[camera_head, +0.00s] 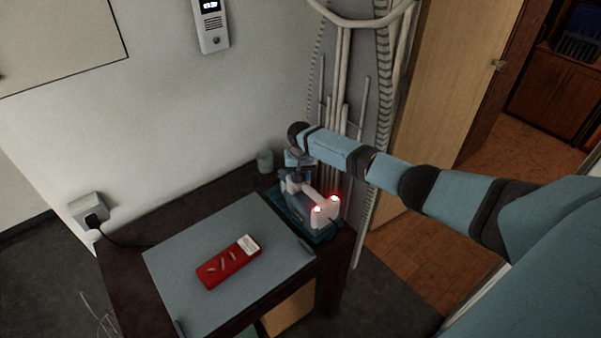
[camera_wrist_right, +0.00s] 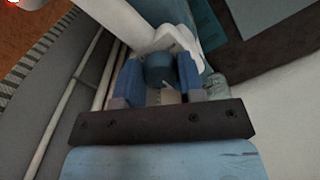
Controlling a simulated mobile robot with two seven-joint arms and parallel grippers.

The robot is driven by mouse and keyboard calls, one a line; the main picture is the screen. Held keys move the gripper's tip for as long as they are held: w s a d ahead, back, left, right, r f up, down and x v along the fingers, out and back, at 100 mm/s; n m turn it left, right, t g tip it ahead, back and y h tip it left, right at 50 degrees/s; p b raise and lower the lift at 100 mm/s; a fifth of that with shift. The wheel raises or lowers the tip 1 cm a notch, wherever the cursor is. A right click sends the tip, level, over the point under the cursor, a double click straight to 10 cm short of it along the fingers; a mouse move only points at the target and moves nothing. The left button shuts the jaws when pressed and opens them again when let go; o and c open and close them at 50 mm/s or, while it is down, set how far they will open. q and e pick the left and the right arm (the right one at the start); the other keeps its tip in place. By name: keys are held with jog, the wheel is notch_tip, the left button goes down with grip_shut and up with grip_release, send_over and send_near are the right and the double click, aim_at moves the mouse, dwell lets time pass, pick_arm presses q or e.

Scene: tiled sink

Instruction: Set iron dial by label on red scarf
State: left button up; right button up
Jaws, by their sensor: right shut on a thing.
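The folded red scarf (camera_head: 222,268) lies on the grey ironing mat on the table. A white label (camera_head: 248,245) sits at its upper right corner, too small to read. The iron (camera_head: 327,212) stands on a teal base at the table's right back corner, with two red lights lit. My right gripper (camera_head: 297,167) reaches down onto the iron from behind. In the right wrist view its two blue fingers (camera_wrist_right: 158,72) are shut on the round dark blue dial (camera_wrist_right: 159,64). The dial's markings cannot be made out. My left gripper is not in view.
The grey mat (camera_head: 185,255) covers most of the dark table (camera_head: 120,262). A small grey-green cup (camera_head: 265,161) stands at the back by the wall. A cord runs from the wall socket (camera_head: 90,209) to the table. White pipes (camera_head: 342,85) rise behind the iron.

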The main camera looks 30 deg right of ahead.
dwell(0.3)
jog(key=o, duration=0.9)
jog(key=shift+o, duration=0.2)
notch_tip(320, 180, up, 14)
jog(key=shift+b, duration=0.3)
jog(key=shift+f, duration=0.1)
